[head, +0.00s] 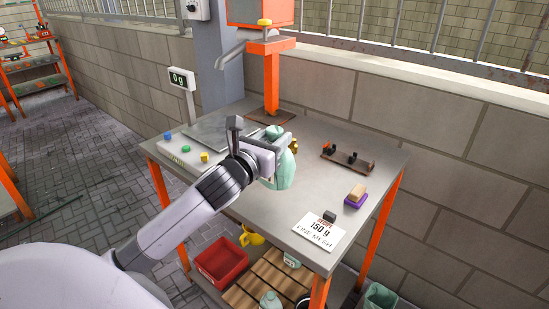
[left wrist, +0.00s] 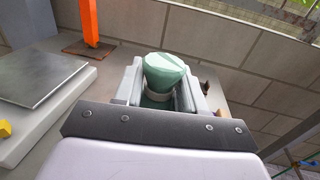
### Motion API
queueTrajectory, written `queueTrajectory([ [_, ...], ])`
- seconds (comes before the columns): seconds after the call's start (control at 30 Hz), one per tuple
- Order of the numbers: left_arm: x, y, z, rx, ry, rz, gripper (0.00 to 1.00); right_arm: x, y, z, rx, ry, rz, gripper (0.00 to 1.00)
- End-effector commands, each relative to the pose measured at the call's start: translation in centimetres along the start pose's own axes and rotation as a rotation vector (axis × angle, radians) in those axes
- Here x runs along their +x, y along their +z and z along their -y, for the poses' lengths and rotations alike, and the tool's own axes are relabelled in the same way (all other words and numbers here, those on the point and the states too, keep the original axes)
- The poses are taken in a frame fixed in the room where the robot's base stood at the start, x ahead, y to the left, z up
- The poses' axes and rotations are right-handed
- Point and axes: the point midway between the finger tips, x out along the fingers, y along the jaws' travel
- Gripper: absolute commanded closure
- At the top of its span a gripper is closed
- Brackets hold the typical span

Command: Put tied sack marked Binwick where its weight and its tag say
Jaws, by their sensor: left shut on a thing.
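My left gripper (head: 272,150) is shut on a pale green tied sack (head: 284,172) above the grey table (head: 345,236). The sack's gathered top (left wrist: 165,72) sticks up between the fingers in the left wrist view. I cannot read a name or tag on the sack from here. A scale with a flat metal plate (head: 207,133) stands at the table's left back; its display (head: 181,79) reads 0 g. A white card (head: 319,230) at the front reads 150 g and FINE MESH. My right gripper is not in view.
An orange post (head: 271,85) rises at the table's back. A dark rack (head: 347,162), a purple-based block (head: 356,195) and a small dark block (head: 330,214) sit to the right. Below are a red bin (head: 221,262), a yellow can (head: 252,238) and a slatted wooden pallet (head: 262,281).

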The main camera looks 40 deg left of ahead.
Motion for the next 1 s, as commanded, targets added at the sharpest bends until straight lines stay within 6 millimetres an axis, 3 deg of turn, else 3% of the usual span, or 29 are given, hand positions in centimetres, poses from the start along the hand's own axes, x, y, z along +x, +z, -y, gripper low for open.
queueTrajectory([
  [0.33,0.0,-3.6,0.0,-0.002,-0.001,0.004,1.00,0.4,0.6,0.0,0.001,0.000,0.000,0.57],
  [0.77,0.0,-4.2,0.0,0.001,-0.001,0.006,1.00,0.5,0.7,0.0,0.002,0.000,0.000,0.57],
  [0.8,0.0,-4.5,0.0,0.000,-0.001,-0.001,0.57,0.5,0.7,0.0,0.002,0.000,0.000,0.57],
  [0.87,0.0,-4.5,0.0,-0.001,-0.001,-0.001,0.38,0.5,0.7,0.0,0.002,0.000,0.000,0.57],
  [1.0,0.0,-4.5,0.0,-0.001,0.000,-0.001,0.35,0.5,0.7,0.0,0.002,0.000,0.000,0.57],
])
